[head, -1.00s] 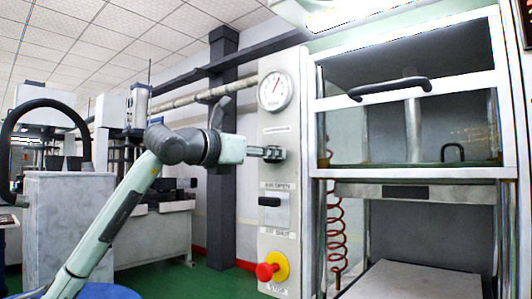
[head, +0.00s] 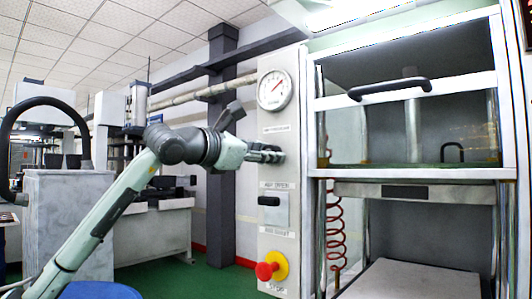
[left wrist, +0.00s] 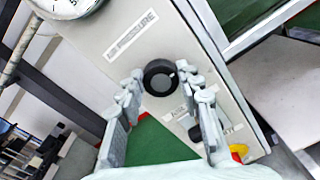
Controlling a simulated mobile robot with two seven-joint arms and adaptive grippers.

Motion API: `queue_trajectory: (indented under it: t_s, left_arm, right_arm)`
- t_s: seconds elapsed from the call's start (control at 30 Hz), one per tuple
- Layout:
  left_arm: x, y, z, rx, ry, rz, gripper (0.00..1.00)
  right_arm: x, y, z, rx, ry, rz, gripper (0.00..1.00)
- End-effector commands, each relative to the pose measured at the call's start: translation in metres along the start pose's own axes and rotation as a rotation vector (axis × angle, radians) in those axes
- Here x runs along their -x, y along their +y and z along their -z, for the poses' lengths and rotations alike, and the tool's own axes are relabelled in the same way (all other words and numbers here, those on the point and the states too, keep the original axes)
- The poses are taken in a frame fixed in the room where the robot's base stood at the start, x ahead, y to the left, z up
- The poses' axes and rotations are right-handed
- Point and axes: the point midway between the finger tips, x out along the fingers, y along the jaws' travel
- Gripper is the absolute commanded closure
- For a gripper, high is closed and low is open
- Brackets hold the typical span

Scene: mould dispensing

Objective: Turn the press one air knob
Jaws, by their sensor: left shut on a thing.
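The press one air knob (left wrist: 160,77) is a round black knob on the light grey control panel (left wrist: 105,45), below a pressure label. In the left wrist view it sits between the tips of my left gripper (left wrist: 160,82), which is shut on it. In the head view my left gripper (head: 268,154) reaches the panel (head: 277,137) from the left, under the gauge, and its fingers hide the knob. The wrist is rolled, with a dark part tilted up to the right. My right gripper is not in view.
A round gauge (head: 274,90) is above the gripper. A black lever switch (head: 269,201) and a red stop button on yellow (head: 268,270) are below it. The press (head: 412,172) with its black-handled door stands to the right. A dark column (head: 221,200) stands behind my arm.

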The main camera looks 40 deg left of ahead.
Motion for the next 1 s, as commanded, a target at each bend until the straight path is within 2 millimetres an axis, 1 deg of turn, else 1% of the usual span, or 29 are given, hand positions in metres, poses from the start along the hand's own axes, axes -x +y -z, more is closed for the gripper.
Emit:
queue_trajectory:
  t_s: [0.13,0.17,0.3,0.33,0.57,0.67,0.77,1.0]
  left_arm:
    - [0.0,0.0,0.0,0.001,0.0,0.0,0.94]
    - [0.0,0.0,0.0,0.001,0.0,0.0,0.62]
    - [0.0,0.0,0.0,0.001,0.0,0.0,0.45]
    - [0.0,0.0,0.0,0.001,0.0,0.0,0.44]
    - [0.0,0.0,0.0,0.001,0.0,0.0,0.44]
    - [0.003,0.0,0.0,0.001,0.0,0.0,0.44]
    - [0.013,0.001,0.001,-0.001,0.002,-0.003,0.44]
    - [0.052,-0.001,0.003,-0.001,0.006,0.0,0.44]
  right_arm:
    - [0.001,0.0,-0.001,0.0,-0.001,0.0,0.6]
    - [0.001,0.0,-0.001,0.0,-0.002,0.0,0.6]
    - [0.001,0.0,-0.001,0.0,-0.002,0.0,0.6]
    - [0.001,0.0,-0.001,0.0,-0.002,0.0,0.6]
    - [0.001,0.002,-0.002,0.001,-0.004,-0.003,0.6]
    - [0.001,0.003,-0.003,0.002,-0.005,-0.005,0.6]
    - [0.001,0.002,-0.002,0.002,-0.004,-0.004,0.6]
    - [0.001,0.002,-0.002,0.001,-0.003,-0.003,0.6]
